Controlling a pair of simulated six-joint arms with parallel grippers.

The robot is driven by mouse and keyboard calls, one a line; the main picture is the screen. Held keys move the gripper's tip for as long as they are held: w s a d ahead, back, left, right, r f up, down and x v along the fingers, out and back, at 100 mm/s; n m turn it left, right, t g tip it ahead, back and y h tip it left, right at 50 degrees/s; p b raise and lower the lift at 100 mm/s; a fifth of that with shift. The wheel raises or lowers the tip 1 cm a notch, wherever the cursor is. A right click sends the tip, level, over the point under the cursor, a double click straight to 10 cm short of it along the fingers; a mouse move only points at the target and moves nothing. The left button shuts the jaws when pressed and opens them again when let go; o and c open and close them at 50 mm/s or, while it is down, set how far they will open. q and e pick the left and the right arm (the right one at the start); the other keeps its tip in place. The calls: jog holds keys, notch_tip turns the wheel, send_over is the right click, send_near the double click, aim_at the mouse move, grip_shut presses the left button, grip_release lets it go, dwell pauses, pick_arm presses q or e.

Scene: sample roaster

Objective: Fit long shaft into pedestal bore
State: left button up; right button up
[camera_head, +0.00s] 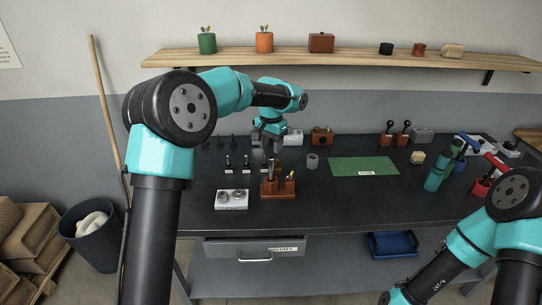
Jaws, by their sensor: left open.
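My left gripper (268,146) is open and points down over the back left part of the dark bench. A reddish-brown wooden holder (279,189) stands in front of and below it. A slim upright metallic shaft (270,170) stands at the holder's left; its lower end is hidden. Short dark upright pegs on white labels (228,170) stand left of the holder. I cannot tell for certain which piece is the long shaft or which is the pedestal, and no bore can be made out. My right arm is at the lower right, its gripper out of view.
A white tray (231,205) with two round metal parts lies at the front left. A grey cylinder (312,160) and a green mat (363,167) are at the middle. Teal bottles (435,180) stand at the right. The bench front, right of the holder, is clear.

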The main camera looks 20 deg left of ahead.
pick_arm(q)
jog(key=shift+r, duration=2.35)
